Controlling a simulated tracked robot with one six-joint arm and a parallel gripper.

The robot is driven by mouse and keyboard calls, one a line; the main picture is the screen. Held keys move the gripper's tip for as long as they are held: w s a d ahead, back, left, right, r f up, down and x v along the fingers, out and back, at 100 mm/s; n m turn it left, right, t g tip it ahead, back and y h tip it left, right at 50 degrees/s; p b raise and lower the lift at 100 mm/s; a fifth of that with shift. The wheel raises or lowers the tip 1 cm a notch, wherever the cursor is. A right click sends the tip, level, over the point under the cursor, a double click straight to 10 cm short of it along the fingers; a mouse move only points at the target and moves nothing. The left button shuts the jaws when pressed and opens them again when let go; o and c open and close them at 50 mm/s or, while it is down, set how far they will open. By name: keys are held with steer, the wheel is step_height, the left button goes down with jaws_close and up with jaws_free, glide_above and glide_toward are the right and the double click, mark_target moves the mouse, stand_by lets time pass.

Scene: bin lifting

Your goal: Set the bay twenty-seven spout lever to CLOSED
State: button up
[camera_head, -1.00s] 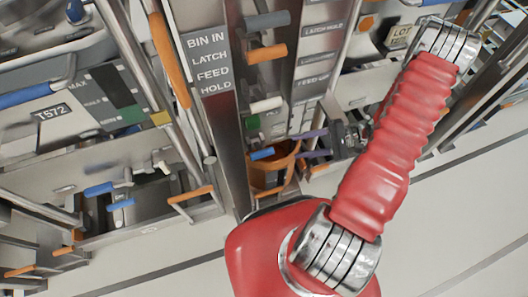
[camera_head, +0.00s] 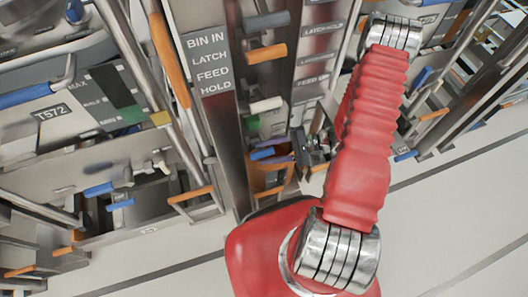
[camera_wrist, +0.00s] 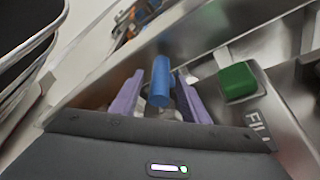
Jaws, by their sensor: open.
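A blue lever handle (camera_wrist: 160,82) stands between the two purple fingers of my gripper (camera_wrist: 158,92) in the wrist view. The fingers are open, one on each side of it; whether either touches it I cannot tell. In the head view the blue handle (camera_head: 262,153) sits low on the panel, with my purple-fingered gripper (camera_head: 282,160) right beside it, partly overlapping. A green block (camera_wrist: 237,80) is right of the gripper, above lettering that reads "FILL" in part. No bay number or CLOSED mark is legible, so I cannot confirm which lever this is.
An orange bin-like part (camera_head: 268,180) lies just below the blue handle. A white handle (camera_head: 265,105) and an orange handle (camera_head: 265,54) are above it. A steel post and a sign (camera_head: 207,62) reading "BIN IN LATCH FEED HOLD" stand to the left.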

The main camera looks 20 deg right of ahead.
steer(key=shift+w+a+f, duration=0.1)
steer(key=shift+w+a, duration=0.05)
steer(key=shift+a, duration=0.3)
steer(key=shift+c, duration=0.7)
jaws_close()
